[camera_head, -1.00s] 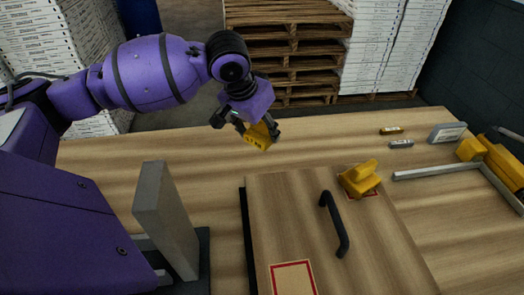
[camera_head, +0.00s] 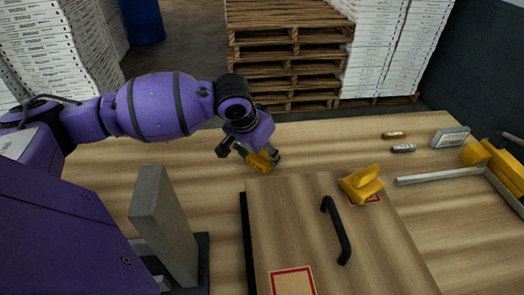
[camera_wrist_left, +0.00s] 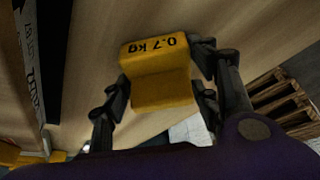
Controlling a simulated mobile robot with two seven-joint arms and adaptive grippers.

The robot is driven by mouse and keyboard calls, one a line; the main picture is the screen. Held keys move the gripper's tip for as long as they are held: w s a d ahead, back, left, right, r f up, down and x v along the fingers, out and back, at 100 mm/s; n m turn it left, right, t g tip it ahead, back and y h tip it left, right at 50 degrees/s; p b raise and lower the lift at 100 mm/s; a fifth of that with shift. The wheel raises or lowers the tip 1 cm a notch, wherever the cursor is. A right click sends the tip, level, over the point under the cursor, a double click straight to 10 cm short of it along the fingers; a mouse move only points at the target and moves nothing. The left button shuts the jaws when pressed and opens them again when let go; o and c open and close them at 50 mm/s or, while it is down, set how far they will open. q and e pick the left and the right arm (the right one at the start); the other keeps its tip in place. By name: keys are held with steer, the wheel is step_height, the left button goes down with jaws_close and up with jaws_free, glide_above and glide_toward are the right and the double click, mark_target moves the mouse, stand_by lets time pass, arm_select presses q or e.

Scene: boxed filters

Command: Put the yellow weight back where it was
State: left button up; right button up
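My left gripper (camera_head: 250,153) is shut on a yellow weight (camera_head: 260,162), at the far edge of a wooden panel (camera_head: 310,225). In the left wrist view, the weight (camera_wrist_left: 160,70) is marked "0.7 kg" and sits between the fingers (camera_wrist_left: 160,88). A second yellow weight (camera_head: 362,184) stands on a red-outlined square at the panel's far right. Another red-outlined square (camera_head: 293,281) at the panel's near edge is bare. I cannot tell the exact gap between the held weight and the surface below. My right gripper is not in view.
A black handle (camera_head: 336,230) rises from the panel. A grey upright plate (camera_head: 165,215) stands left of it. On the right of the table lie two small cylinders (camera_head: 403,148), a labelled box (camera_head: 450,137) and a yellow-and-grey metal frame (camera_head: 440,175). The table's far left is clear.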

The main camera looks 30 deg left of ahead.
arm_select(q)
steer(key=o, duration=0.3)
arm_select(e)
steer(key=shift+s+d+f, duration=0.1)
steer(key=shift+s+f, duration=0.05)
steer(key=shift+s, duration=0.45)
arm_select(q)
steer(key=shift+r, duration=0.2)
steer(key=p+v, duration=0.1)
steer(key=v, duration=1)
steer(key=shift+s+r+p, duration=0.15)
steer(key=shift+r+p, duration=0.15)
steer(key=shift+r, duration=0.1)
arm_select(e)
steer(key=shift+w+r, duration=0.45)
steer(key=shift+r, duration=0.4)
